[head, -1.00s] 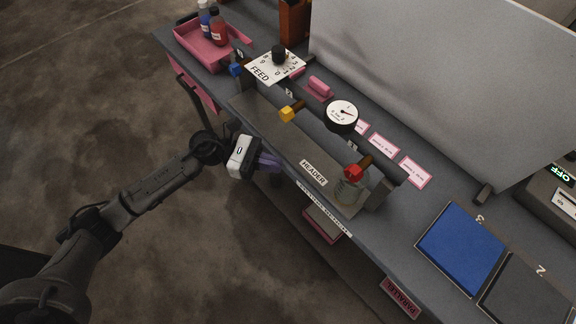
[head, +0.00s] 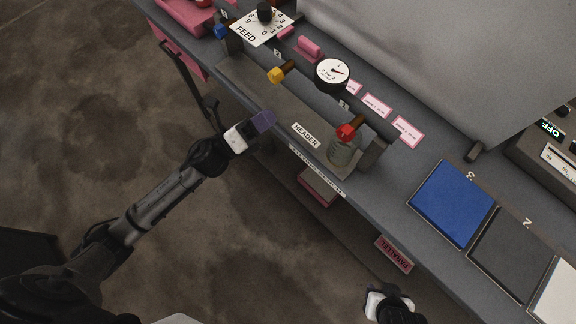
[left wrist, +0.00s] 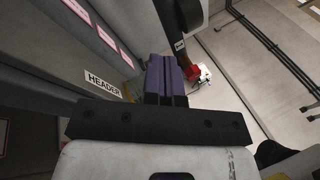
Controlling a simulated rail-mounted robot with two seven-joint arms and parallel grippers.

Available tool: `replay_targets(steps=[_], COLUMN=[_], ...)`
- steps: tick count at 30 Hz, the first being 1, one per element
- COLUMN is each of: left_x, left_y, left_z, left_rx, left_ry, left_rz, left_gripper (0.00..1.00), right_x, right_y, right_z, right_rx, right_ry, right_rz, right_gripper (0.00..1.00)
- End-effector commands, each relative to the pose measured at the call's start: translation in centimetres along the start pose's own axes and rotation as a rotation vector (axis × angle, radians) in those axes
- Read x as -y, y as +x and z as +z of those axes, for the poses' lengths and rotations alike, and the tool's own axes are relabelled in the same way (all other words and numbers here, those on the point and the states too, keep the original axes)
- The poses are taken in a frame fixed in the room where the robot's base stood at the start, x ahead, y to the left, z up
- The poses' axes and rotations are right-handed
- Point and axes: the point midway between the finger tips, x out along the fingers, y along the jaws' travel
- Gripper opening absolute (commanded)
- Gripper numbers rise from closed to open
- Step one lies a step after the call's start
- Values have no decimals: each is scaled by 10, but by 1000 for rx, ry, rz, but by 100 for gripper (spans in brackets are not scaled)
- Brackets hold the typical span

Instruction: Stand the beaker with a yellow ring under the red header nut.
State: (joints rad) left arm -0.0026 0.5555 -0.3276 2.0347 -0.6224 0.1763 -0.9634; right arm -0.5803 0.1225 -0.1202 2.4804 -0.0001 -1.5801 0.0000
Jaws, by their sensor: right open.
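A clear greyish beaker (head: 342,152) stands upright at the right end of the header shelf, directly below the red header nut (head: 346,132). I cannot make out a ring on it. My left gripper (head: 264,120) is off the front edge of the header shelf, left of the HEADER label and apart from the beaker. Its purple fingers lie together in the left wrist view (left wrist: 165,75), with nothing seen between them. My right gripper (head: 374,296) is open at the bottom of the head view, in front of the bench; its fingers are barely visible.
A yellow nut (head: 275,75) and a blue nut (head: 221,31) sit further left along the header. A gauge (head: 332,73) stands behind it. A blue pad (head: 452,204) and a dark pad (head: 510,255) lie to the right. Open floor lies left of the bench.

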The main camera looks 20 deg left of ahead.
Motion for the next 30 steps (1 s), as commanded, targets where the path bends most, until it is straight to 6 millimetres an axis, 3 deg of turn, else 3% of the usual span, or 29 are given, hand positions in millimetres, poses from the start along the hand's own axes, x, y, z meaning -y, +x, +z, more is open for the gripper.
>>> replay_targets(steps=[4,8,12,15,21,25,30], left_x=[-24,-48,-61,-60,-40,-26,-16], left_y=[-30,-74,-130,-168,-226,-248,-260], left_z=[-4,-22,-58,-87,-137,-156,-167], left_rx=[282,534,799,975,1256,1372,1441], left_ry=[-451,-840,-1209,-1418,-1681,-1760,-1799], left_rz=[255,486,732,896,1165,1276,1346], left_gripper=[0,0,0,0,0,0,0], right_x=[0,1,2,2,1,1,0], right_y=[-1,-1,-2,-2,-2,-2,-2], right_z=[0,-1,-1,-1,-1,-1,-1], right_rx=[0,-1,-1,-1,-1,0,0], right_ry=[2,4,5,5,5,4,2], right_rz=[-1,-3,-4,-4,-4,-3,-1], right_gripper=[43,43,43,43,43,43,43])
